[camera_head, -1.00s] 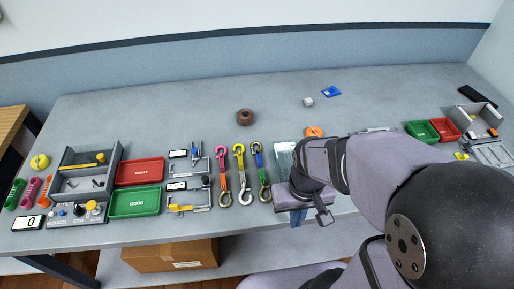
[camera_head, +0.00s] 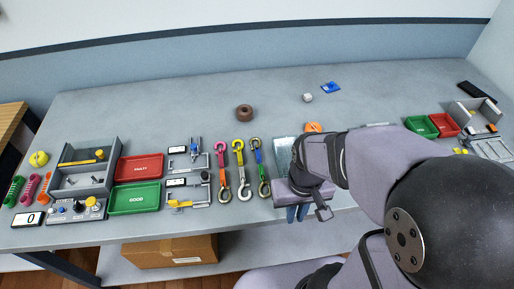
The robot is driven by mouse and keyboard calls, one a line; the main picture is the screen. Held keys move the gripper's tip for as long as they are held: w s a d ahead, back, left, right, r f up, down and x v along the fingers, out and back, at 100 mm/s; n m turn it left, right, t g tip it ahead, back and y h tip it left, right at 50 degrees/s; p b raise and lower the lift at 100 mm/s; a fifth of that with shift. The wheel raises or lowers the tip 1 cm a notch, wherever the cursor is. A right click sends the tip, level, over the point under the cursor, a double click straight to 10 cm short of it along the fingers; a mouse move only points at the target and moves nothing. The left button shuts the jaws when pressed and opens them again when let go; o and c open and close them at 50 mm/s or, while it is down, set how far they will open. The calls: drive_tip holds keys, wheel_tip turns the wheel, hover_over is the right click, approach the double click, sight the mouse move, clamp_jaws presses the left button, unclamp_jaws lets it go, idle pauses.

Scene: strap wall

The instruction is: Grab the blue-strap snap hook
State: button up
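Three strap hooks lie side by side near the table's front edge. The blue-strap snap hook (camera_head: 258,157) is the rightmost, with a blue and green strap and metal hooks at its ends. The yellow-strap hook (camera_head: 239,160) is in the middle and the pink and orange one (camera_head: 222,165) is at the left. My gripper (camera_head: 322,212) is at the table's front edge, to the right of the blue-strap hook and apart from it. Its fingers are small and partly hidden by my wrist, so I cannot tell whether they are open.
A clear tray (camera_head: 284,150) stands between the blue-strap hook and my wrist. An orange disc (camera_head: 313,127) and a brown ring (camera_head: 244,112) lie behind. Red (camera_head: 139,168) and green (camera_head: 135,199) trays are at the left. The table's back middle is mostly clear.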

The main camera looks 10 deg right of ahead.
sight(258, 148)
drive_tip(key=o, duration=0.7)
drive_tip(key=shift+c, duration=0.2)
